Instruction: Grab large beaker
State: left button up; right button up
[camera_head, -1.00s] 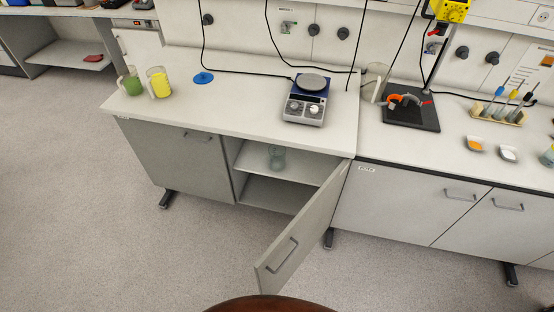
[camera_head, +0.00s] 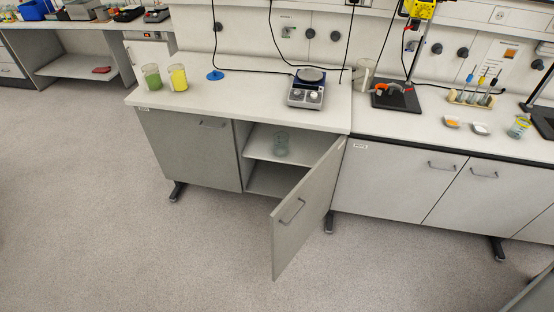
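An empty clear beaker (camera_head: 281,144) stands upright on the upper shelf inside the open cabinet (camera_head: 262,147). Another clear, tall vessel (camera_head: 364,74) stands at the back of the bench, right of the scale. A beaker with green liquid (camera_head: 152,78) and one with yellow liquid (camera_head: 178,78) stand at the bench's left end. I cannot tell for sure which one is the large beaker. Neither of my grippers is in view.
The cabinet door (camera_head: 306,208) stands open and juts into the floor space on the right of the opening. A scale (camera_head: 306,93) and a blue disc-shaped item (camera_head: 215,75) are on the bench. The floor (camera_head: 130,235) in front is clear.

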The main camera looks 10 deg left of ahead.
aim_at(282, 138)
jog(key=k, duration=0.15)
jog(key=u, duration=1.9)
jog(key=i, duration=2.65)
